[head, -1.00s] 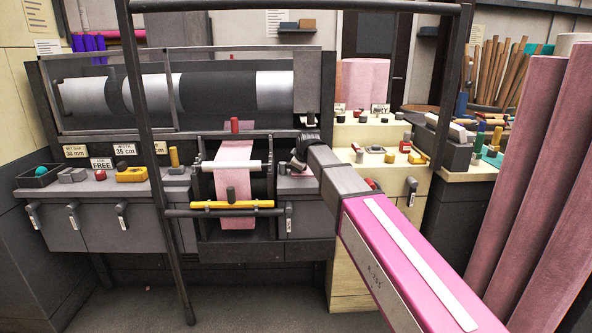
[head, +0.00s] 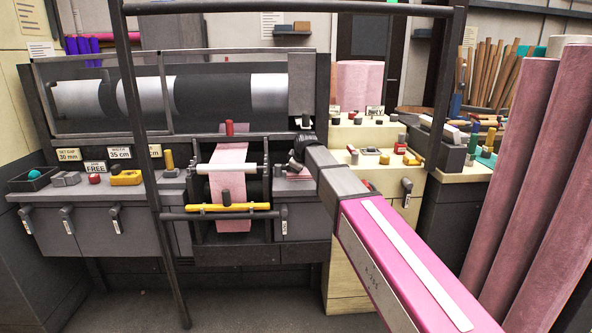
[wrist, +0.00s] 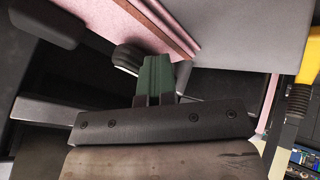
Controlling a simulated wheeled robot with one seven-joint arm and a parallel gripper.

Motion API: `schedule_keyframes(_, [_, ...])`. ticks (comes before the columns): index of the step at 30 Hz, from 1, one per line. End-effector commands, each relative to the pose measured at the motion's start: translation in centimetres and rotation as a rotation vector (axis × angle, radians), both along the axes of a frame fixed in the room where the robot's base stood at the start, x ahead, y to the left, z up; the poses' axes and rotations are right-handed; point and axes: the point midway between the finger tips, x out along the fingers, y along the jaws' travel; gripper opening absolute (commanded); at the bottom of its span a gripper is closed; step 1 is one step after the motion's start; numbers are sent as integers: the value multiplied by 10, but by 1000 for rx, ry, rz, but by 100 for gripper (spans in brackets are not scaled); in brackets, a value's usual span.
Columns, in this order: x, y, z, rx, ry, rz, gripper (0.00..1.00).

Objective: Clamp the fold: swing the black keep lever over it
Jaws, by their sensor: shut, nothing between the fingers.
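A folded pink felt (wrist: 150,18) lies on the grey bench top in the wrist view, its layered edge running diagonally. In the head view, pink felt (head: 291,174) shows on the small shelf right of the rollers. My gripper (wrist: 156,80) shows green fingers pressed together, empty, just short of the felt edge in the picture. A rounded dark grey part (wrist: 128,56) is partly hidden behind the fingers. A black rounded bar (wrist: 45,25) stands at the upper left; I cannot tell which of these is the keep lever. In the head view, my dark wrist largely hides the spot.
A yellow bar (head: 228,207) crosses the hanging pink strip (head: 232,184) left of my arm. A dark rail (head: 200,215) runs before the bench. Tall pink rolls (head: 520,170) stand close on the right. The floor (head: 125,300) in front is partly clear.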

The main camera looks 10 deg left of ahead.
Motion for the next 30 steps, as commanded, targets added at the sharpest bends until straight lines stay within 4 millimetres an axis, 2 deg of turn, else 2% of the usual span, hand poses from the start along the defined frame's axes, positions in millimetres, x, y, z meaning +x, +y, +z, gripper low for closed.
schedule_keyframes(5, [-12, -2, 0, -1, -1, -1, 0])
schedule_keyframes(10, [-39, -7, 0, 0, 0, -5, 0])
schedule_keyframes(21, [-66, -37, 57, 0, -2, -6, 0])
schedule_keyframes(25, [-72, -43, 70, 1, -2, -5, 0])
schedule_keyframes(30, [-76, -48, 77, 0, 3, -8, 0])
